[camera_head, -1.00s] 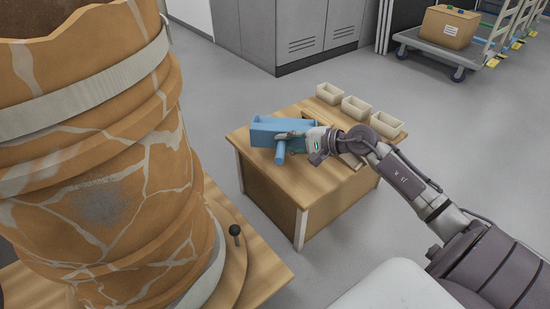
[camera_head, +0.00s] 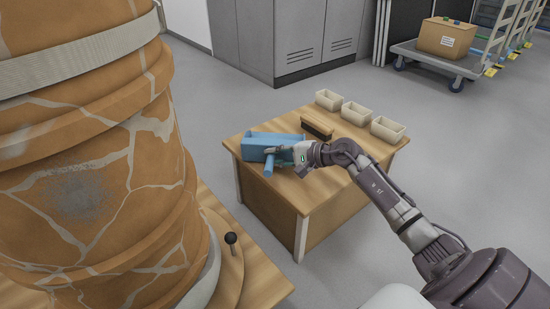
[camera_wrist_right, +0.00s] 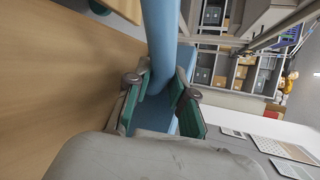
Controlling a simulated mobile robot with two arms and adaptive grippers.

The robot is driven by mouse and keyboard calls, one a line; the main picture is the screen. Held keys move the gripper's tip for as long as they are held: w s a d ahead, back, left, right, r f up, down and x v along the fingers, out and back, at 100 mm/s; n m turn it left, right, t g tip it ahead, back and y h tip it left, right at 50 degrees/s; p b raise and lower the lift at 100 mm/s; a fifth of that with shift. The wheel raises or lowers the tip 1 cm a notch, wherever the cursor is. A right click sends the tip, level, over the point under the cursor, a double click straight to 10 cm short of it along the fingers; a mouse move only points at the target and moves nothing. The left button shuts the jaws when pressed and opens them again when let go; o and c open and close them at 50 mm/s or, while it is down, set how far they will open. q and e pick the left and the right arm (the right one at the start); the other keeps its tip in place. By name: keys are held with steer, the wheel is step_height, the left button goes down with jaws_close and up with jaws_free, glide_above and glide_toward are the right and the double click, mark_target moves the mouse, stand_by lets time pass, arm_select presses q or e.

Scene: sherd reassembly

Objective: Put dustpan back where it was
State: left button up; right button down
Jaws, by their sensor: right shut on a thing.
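The blue dustpan (camera_head: 258,143) is at the left part of the small wooden table (camera_head: 330,178) in the head view. Its round handle (camera_head: 268,166) points toward the camera. My right gripper (camera_head: 279,154) is shut on the dustpan's handle. In the right wrist view the blue handle (camera_wrist_right: 160,35) passes between the green-padded fingers of the right gripper (camera_wrist_right: 162,92). The pan is at or just above the tabletop; I cannot tell whether it touches. My left gripper is not in view.
A wooden brush (camera_head: 317,126) with dark bristles lies behind the gripper. Three cream bins (camera_head: 357,111) line the table's back right edge. A large cracked clay vessel (camera_head: 95,170) with pale bands fills the left. A cart with a carton (camera_head: 446,38) stands far back.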

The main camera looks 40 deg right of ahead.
steer(key=c, duration=1)
jaws_free()
steer(key=shift+f, duration=0.1)
